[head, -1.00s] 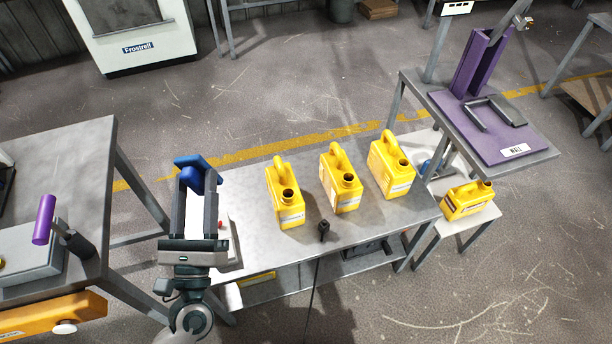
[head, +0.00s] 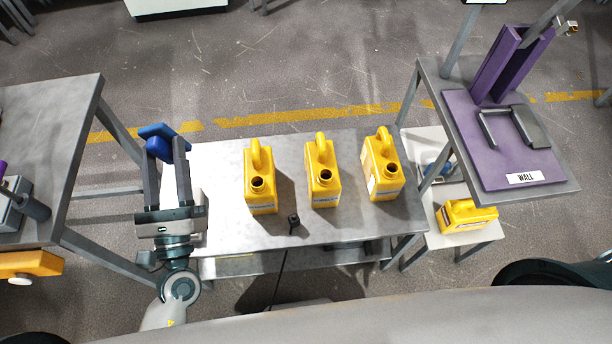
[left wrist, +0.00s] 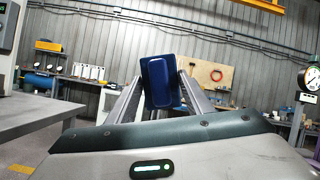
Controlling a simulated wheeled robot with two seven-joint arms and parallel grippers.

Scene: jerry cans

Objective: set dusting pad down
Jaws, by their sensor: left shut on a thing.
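The dusting pad (head: 160,133) is blue and sits between the fingertips of my left gripper (head: 165,152), which is shut on it. The pad is tilted and held up above the left end of the metal bench (head: 222,220). In the left wrist view the pad (left wrist: 160,82) stands dark blue between the two fingers. The gripper hides part of the bench's left end. My right gripper is not in view.
Three yellow jerry cans (head: 261,180) stand in a row on the bench, with a small black part (head: 293,222) before them. Another yellow can (head: 468,216) lies on a low white stand at right. A grey table (head: 60,130) stands left, a purple press (head: 500,150) right.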

